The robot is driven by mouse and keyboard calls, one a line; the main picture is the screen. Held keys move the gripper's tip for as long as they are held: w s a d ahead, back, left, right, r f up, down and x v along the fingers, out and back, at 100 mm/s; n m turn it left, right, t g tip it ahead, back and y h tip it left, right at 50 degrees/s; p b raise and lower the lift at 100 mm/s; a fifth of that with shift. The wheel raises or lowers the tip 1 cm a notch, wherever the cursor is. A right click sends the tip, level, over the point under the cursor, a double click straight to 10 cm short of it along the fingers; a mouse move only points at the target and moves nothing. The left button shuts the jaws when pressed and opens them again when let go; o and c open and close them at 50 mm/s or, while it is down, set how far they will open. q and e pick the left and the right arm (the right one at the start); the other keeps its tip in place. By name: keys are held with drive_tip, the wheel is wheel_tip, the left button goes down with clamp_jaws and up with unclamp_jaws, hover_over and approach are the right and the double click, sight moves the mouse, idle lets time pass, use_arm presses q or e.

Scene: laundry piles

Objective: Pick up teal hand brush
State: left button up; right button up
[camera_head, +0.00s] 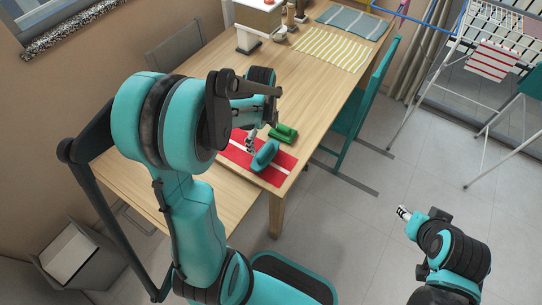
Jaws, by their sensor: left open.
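The teal hand brush (265,155) lies on a red cloth with white stripes (237,157), near the table's front right edge. My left gripper (251,143) points down just left of the brush, with its fingertips close to it. It is open, and I cannot tell whether it touches the brush. My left arm hides part of the gripper and cloth. My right gripper (403,213) is over the floor at the lower right, far from the brush; its finger opening is too small to judge.
A green brush-like object (283,133) lies just behind the teal brush. The wooden table (305,88) has bare room behind it. Yellow-striped (332,50) and grey-blue (353,21) cloths lie farther back. A teal chair (367,100) stands at the table's right; a drying rack (440,78) stands beyond.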

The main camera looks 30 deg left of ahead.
sight(265, 149)
use_arm(q)
drive_tip(key=f+b, duration=0.1)
drive_tip(key=f, duration=0.1)
drive_tip(key=f+b, duration=0.1)
drive_tip(key=f, duration=0.2)
drive_tip(key=f+b, duration=0.1)
drive_tip(key=f, duration=0.1)
drive_tip(key=shift+w+d+f+b, duration=0.15)
drive_tip(key=shift+d+b, duration=0.1)
drive_tip(key=shift+b, duration=0.1)
drive_tip(key=c, duration=1.3)
drive_tip(key=shift+r, duration=0.2)
wheel_tip(265, 149, up, 4)
drive_tip(key=p, duration=0.2)
drive_tip(key=shift+r+p, duration=0.15)
drive_tip(key=shift+p, duration=0.25)
drive_tip(key=shift+c, duration=0.2)
drive_tip(key=d+r+p, duration=0.3)
drive_tip(key=d+r, duration=0.3)
drive_tip(key=d, duration=0.5)
drive_tip(key=shift+d+r+p, duration=0.25)
drive_tip(key=shift+d+p, duration=0.1)
